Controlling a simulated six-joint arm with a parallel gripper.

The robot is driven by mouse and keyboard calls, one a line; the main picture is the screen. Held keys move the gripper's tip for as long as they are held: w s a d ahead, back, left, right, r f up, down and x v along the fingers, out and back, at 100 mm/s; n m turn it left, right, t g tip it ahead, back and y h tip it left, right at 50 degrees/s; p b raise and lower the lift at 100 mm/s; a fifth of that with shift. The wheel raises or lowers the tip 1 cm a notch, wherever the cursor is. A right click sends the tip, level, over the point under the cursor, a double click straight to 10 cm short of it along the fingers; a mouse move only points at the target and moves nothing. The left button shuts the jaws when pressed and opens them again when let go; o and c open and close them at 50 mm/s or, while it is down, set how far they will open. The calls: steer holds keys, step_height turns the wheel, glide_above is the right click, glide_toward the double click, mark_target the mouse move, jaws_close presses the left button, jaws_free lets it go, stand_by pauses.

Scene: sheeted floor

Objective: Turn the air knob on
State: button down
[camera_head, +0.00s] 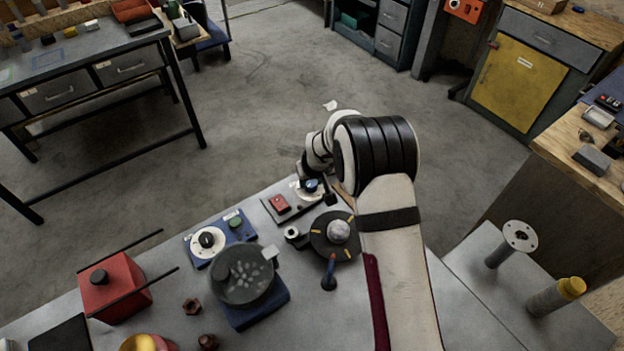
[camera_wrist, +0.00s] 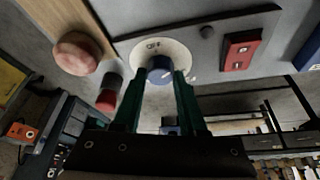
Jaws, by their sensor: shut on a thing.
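The air knob (camera_wrist: 160,70) is a small blue knob on a round white dial (camera_wrist: 149,49) set in a grey panel (camera_wrist: 200,40). The dial carries a small dark label that is too blurred to read surely. In the head view the blue knob (camera_head: 312,185) shows at the far edge of the bench, partly covered by my wrist. My gripper (camera_wrist: 160,78) has its two green fingers on either side of the knob, shut on it. In the head view the fingertips are mostly hidden.
In the head view, a blue dial box (camera_head: 235,224), a black disc with a grey ball (camera_head: 325,245) and a red box (camera_head: 120,295) crowd the bench.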

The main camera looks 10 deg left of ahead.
steer(key=m+h, duration=0.1)
steer(key=m, duration=0.2)
steer(key=m+h, duration=0.1)
steer(key=m, duration=0.2)
steer(key=shift+a+h, duration=0.2)
steer(key=shift+h, duration=0.1)
steer(key=m+h, duration=0.1)
steer(key=m, duration=0.2)
steer(key=m+h, duration=0.1)
steer(key=m, duration=0.2)
steer(key=shift+a+g, duration=0.1)
steer(key=shift+g, duration=0.2)
steer(key=shift+c, duration=2.2)
jaws_free()
steer(key=v, duration=1.5)
steer(key=shift+r, duration=0.35)
